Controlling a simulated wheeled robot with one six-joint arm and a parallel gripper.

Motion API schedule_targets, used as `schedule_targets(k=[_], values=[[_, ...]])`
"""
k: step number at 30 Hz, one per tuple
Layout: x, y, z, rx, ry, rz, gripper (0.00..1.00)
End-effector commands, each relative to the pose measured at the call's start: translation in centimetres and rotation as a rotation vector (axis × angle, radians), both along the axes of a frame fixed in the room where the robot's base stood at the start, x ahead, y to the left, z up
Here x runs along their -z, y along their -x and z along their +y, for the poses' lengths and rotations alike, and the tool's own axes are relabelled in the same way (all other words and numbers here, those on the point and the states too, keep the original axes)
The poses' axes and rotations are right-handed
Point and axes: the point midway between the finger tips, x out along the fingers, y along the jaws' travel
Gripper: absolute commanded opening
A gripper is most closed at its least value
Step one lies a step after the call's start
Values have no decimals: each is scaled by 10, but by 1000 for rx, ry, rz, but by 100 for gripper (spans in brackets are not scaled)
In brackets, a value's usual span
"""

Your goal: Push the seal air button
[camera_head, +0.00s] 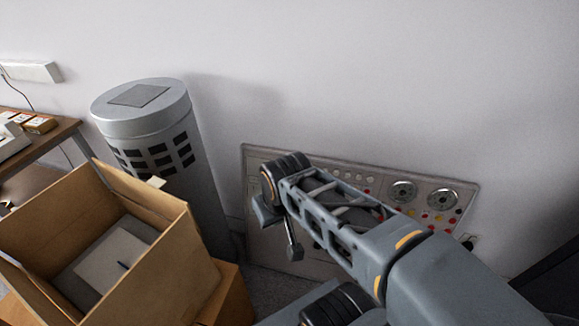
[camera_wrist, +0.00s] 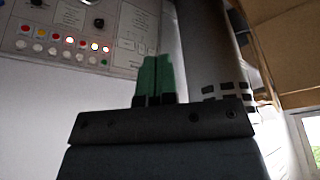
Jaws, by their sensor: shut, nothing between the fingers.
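The control panel (camera_head: 260,156) stands low against the wall in the head view, partly hidden behind my arm. It carries round gauges and rows of coloured and white buttons. In the wrist view the panel (camera_wrist: 125,25) fills the upper left, with red, yellow, white and green buttons or lamps. The labels are too small to read, so I cannot tell which one is the seal air button. My gripper (camera_wrist: 153,78) shows green fingers, shut together and empty. In the picture its tips lie right of and below the button rows; contact with the panel is not visible.
A grey cylinder (camera_head: 150,130) with dark slots stands left of the panel; its side also shows in the wrist view (camera_wrist: 205,60). An open cardboard box (camera_head: 150,275) stands in front of it. A wooden table (camera_head: 45,145) is at the far left.

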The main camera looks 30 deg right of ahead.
Motion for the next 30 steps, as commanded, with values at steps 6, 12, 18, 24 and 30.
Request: schedule_targets(k=[6,12,18,24,30], values=[[0,0,0,0,0,0,0],[1,-3,-2,20,-1,-4,0],[20,-52,-28,304,-32,-94,0],[70,-138,-100,829,-199,-320,0],[136,-192,-167,1255,-532,-518,0]])
